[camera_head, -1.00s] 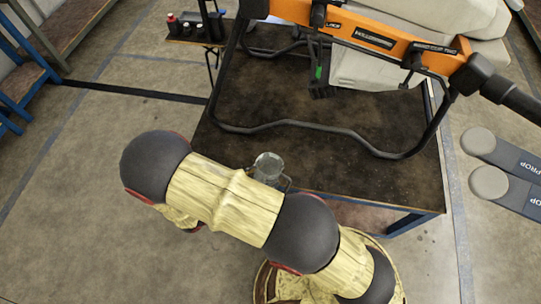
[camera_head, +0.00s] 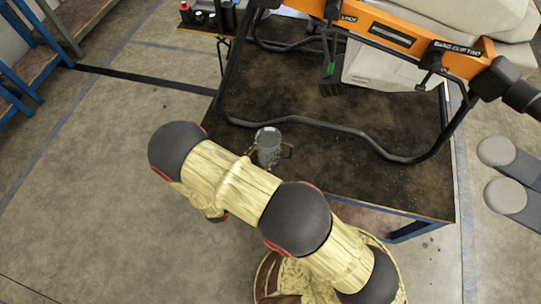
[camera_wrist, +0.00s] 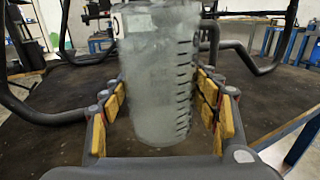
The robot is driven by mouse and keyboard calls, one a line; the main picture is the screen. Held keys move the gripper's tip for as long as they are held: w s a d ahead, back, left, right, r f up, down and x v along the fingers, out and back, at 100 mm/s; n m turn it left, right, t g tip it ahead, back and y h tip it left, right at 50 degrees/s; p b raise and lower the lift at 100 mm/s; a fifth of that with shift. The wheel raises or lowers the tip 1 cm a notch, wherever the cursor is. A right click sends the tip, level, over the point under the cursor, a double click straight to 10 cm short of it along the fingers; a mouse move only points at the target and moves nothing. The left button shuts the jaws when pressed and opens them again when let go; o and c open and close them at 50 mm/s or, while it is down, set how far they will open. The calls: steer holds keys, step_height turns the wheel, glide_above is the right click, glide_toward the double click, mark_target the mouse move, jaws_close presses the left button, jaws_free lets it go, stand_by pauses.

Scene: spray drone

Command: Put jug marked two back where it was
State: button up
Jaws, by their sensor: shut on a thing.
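The jug (camera_wrist: 158,75) is a cloudy, see-through measuring jug with dark graduation marks down its right side in the wrist view. My gripper (camera_wrist: 165,110) has its yellow-padded fingers on both sides of the jug and is shut on it. The jug (camera_head: 268,147) also shows in the head view, upright near the table's front left edge, its handle to the right. My arm hides part of it there. I cannot tell if its base touches the table (camera_head: 330,165). A mark near its top is cut off, so I cannot read the number.
An orange drone frame (camera_head: 400,40) with black landing skids (camera_head: 330,127) stands across the table behind the jug. A small shelf with bottles (camera_head: 205,20) is at the back left. Dark table top lies bare between jug and skid.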

mark_target(274, 146)
steer(key=w+f, duration=0.1)
steer(key=w+d+f, duration=0.1)
steer(key=shift+f+b, duration=0.35)
steer(key=shift+b, duration=0.05)
steer(key=f, duration=0.1)
steer(key=f+b, duration=0.1)
steer(key=f, duration=0.1)
steer(key=shift+w+d+f, duration=0.15)
steer(key=shift+w+f, duration=0.1)
steer(key=shift+f, duration=0.1)
steer(key=o, duration=1.3)
steer(key=shift+c, duration=0.2)
steer(key=p+v, duration=0.2)
steer(key=v, duration=1)
steer(key=shift+r, duration=0.15)
